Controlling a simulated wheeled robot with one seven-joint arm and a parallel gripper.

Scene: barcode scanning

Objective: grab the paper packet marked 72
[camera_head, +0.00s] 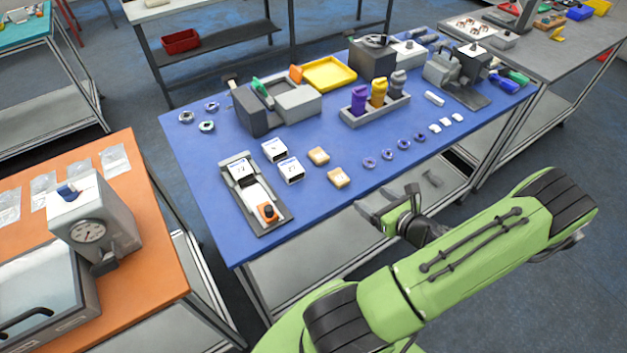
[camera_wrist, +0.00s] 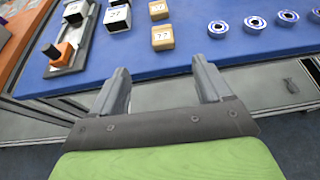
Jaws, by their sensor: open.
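Two small tan packets that look like paper lie on the blue table. The nearer tan packet (camera_head: 338,177) also shows in the wrist view (camera_wrist: 162,38), where its label seems to read 72 or 77; I cannot tell which. The farther tan packet (camera_head: 318,155) has a label too small to read; it also shows in the wrist view (camera_wrist: 158,10). My gripper (camera_head: 378,203) is open and empty off the table's front edge, short of the nearer packet. Its two fingers in the wrist view (camera_wrist: 161,76) point toward the table, with nothing between them.
White-topped boxes (camera_head: 291,171) with numbers lie left of the tan packets, and one rests on the grey scanner stand (camera_head: 279,223). Several blue-and-white rings (camera_head: 387,154) lie to the right. Bottles in a rack (camera_head: 375,112) stand behind. The blue table's front edge (camera_wrist: 180,68) lies before my fingers.

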